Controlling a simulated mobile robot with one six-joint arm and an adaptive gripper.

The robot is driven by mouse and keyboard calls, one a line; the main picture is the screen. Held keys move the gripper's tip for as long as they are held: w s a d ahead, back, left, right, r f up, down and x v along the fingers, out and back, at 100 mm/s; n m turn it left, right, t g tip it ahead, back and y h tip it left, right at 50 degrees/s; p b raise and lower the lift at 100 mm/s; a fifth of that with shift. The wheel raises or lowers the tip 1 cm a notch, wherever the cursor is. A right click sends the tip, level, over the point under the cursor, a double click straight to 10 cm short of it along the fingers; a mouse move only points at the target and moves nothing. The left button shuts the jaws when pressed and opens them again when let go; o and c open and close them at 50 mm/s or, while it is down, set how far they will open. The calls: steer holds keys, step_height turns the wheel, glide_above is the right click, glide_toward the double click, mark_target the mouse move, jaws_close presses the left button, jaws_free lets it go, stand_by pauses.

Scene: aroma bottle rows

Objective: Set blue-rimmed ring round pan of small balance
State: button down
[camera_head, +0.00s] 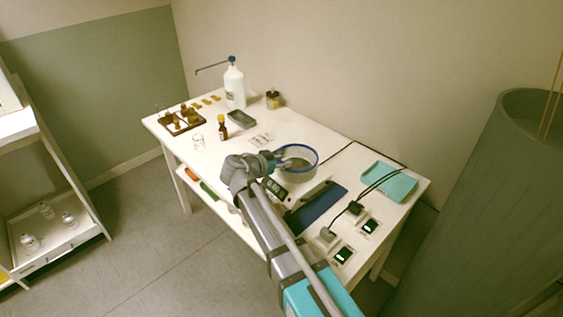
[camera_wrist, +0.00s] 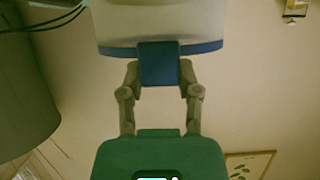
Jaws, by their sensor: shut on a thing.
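The blue-rimmed ring (camera_head: 297,150) is a clear, wide band with a blue upper rim. It appears over the small balance, whose display (camera_head: 273,187) shows below it at the table's front. My gripper (camera_head: 277,160) is at the ring's left side. In the wrist view my gripper (camera_wrist: 158,85) is shut on the blue tab (camera_wrist: 158,62) of the ring, with the clear wall (camera_wrist: 160,22) beyond. A greyish surface shows inside the ring, perhaps the pan. I cannot tell whether the ring rests round the pan or hangs above it.
A dark blue mat (camera_head: 317,208), two small display units (camera_head: 369,227) (camera_head: 343,255) and a teal tray (camera_head: 388,183) lie right of the ring. A white pump bottle (camera_head: 234,88), a brown bottle (camera_head: 222,128) and a wooden rack (camera_head: 182,122) stand at the left.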

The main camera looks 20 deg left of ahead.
steer(key=shift+f+b, duration=0.5)
steer(key=shift+c, duration=1.1)
jaws_free()
steer(key=shift+r, duration=0.15)
